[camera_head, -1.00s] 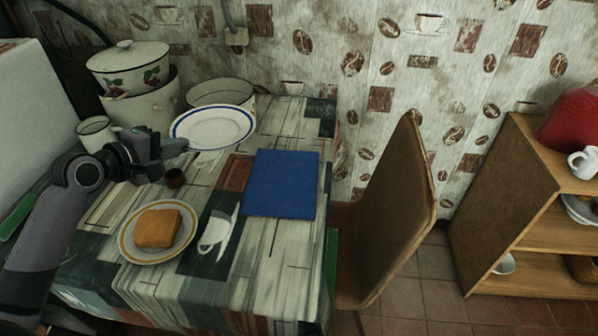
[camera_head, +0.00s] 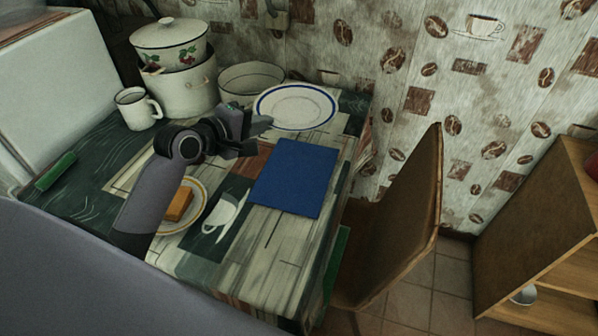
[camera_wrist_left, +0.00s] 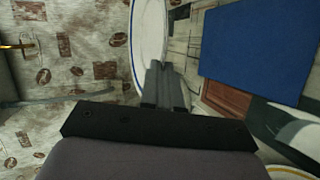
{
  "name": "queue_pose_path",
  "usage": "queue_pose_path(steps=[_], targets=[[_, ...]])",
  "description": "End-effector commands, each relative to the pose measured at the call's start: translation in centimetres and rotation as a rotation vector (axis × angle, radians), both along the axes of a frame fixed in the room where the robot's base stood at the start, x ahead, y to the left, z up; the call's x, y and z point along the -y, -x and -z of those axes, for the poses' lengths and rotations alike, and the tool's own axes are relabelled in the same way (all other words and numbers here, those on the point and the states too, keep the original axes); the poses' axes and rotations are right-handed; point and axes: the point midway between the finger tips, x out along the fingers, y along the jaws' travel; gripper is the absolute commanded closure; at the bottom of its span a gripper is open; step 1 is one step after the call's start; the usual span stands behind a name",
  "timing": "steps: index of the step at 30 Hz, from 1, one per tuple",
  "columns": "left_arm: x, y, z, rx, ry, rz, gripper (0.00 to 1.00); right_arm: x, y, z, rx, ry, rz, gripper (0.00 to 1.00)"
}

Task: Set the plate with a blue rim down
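The plate with a blue rim (camera_head: 295,106) is white and lies about level over the far right part of the table, right of the wide pan. My left gripper (camera_head: 264,122) is shut on its near left edge. In the left wrist view the two fingers (camera_wrist_left: 166,72) are close together at the rim of the plate (camera_wrist_left: 149,35). I cannot tell whether the plate touches the tabletop (camera_head: 262,262). My right gripper is not in view.
A blue mat (camera_head: 295,178) lies in front of the plate. A wide pan (camera_head: 240,80), a lidded pot (camera_head: 168,45) on a larger pot (camera_head: 185,92) and a mug (camera_head: 134,110) stand behind. A yellow-rimmed plate (camera_head: 194,214) holds bread (camera_head: 179,204). A chair (camera_head: 400,225) is on the right.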

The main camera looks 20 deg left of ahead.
Motion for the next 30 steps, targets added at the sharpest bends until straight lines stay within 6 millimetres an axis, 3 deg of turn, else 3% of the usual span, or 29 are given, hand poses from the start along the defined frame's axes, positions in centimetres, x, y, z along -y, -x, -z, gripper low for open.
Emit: queue_pose_path(steps=[8, 15, 24, 30], targets=[[0.0, 0.1, 6.3, -0.006, 0.002, -0.002, 1.0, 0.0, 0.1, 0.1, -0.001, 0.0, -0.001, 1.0], [0.0, 0.0, 12.7, -0.002, 0.0, -0.001, 1.0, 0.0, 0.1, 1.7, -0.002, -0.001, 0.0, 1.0], [0.0, 0.0, 16.0, 0.001, 0.0, -0.001, 1.0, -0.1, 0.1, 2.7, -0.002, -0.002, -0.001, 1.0], [-0.1, 0.0, 19.1, 0.001, -0.001, -0.001, 1.0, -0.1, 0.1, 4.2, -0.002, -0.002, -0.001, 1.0]])
